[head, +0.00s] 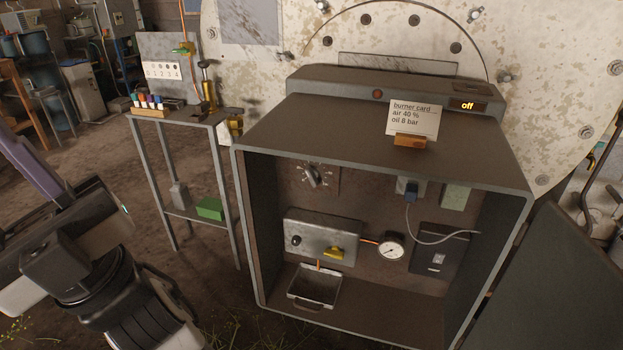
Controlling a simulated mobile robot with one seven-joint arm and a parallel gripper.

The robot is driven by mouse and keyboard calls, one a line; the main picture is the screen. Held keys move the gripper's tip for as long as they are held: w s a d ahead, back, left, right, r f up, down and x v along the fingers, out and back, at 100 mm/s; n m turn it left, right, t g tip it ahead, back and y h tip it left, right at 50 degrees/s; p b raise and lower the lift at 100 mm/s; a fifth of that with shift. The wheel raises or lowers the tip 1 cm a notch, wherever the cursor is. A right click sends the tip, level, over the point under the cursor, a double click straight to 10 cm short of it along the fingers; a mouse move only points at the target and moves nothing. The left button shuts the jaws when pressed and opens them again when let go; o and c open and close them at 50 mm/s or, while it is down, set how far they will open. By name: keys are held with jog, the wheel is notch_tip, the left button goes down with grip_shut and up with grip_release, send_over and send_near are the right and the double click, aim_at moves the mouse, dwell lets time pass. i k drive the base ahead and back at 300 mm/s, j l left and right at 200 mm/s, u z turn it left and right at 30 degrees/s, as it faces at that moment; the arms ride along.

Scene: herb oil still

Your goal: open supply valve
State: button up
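A yellow lever handle (335,252) sits on a grey metal block (312,236) inside the open cabinet, with a dark round knob (294,241) at its left. An orange pipe runs from the block to a round gauge (391,247). No label shows which of these is the supply valve. My arm fills the lower left, well apart from the cabinet. I cannot make out its fingertips or whether the gripper is open.
The cabinet (253,226) has an open door (560,270) at right. It holds a dial (313,175), a small tray (314,288) and a cabled plug (411,193). A burner card (413,119) and a display reading "off" (467,106) are on top. A side table (183,118) stands left.

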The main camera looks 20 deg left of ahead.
aim_at(235, 111)
jog(key=i+j+u, duration=0.45)
jog(key=i+j, duration=0.2)
jog(key=j, duration=0.4)
jog(key=i+j+u, duration=0.4)
jog(key=i+j, duration=0.55)
jog(key=i, duration=0.15)
jog(key=i+j+u, duration=0.15)
jog(key=i, duration=0.15)
